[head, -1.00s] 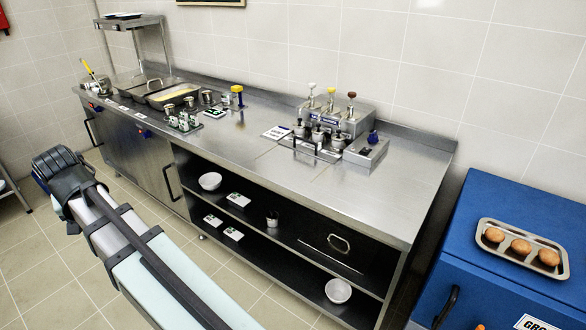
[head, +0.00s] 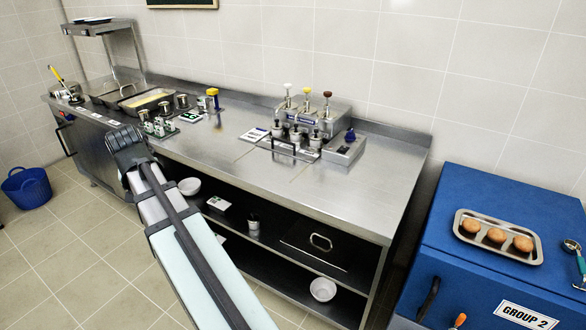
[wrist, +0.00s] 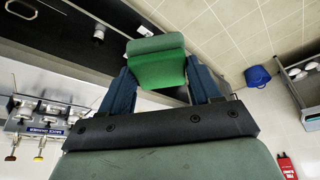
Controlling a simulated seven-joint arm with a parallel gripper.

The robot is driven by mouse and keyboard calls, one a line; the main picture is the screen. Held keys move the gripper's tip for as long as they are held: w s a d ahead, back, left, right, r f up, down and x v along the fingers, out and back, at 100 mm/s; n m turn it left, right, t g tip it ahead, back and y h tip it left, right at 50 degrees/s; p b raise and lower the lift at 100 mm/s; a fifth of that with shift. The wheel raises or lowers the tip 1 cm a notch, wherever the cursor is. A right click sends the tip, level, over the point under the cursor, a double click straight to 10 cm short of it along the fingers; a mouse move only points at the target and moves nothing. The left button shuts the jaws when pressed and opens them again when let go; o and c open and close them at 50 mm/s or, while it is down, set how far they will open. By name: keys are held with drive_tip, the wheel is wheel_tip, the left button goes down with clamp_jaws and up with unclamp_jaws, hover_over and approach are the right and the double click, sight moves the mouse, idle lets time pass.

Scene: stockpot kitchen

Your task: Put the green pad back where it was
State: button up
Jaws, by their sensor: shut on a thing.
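The green pad (wrist: 158,65) is a thick green block in the wrist view, held between the two blue fingers of my gripper (wrist: 160,78). My gripper is shut on it. The pad is held in the air, with floor and the dark counter shelving behind it. In the head view my arm reaches toward the counter's front left, and its dark end hides part of the counter front. The pad and the fingers cannot be made out there.
The steel counter (head: 340,200) carries small containers (head: 160,125) and pump dispensers (head: 305,115); bowls (head: 323,289) sit on its open shelves. A blue cabinet (head: 500,270) bears a tray (head: 462,247) of buns at right. A blue basket (head: 27,187) stands on open floor at left.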

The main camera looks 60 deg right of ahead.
drive_tip(key=s+d+f+m+g+h, duration=0.1)
drive_tip(key=s+d+m, duration=0.3)
drive_tip(key=s+d, duration=1)
drive_tip(key=s+d+m+g, duration=0.2)
drive_tip(key=s+d+m, duration=0.15)
drive_tip(key=d, duration=1.95)
drive_tip(key=s+d+f+m+g+h, duration=0.1)
drive_tip(key=s+d+m, duration=0.55)
drive_tip(key=d, duration=1.25)
drive_tip(key=shift+m+g+y, duration=0.3)
drive_tip(key=shift+m+g, duration=0.3)
drive_tip(key=shift+g, duration=0.1)
drive_tip(key=shift+s+d+f, duration=0.1)
drive_tip(key=shift+s+f, duration=0.25)
drive_tip(key=shift+f, duration=1.25)
drive_tip(key=shift+s+f, duration=0.35)
drive_tip(key=shift+f, duration=1.3)
drive_tip(key=shift+s+d+f, duration=0.1)
drive_tip(key=shift+s+f, duration=0.25)
drive_tip(key=shift+f, duration=1.25)
drive_tip(key=shift+f, duration=0.15)
drive_tip(key=o, duration=1)
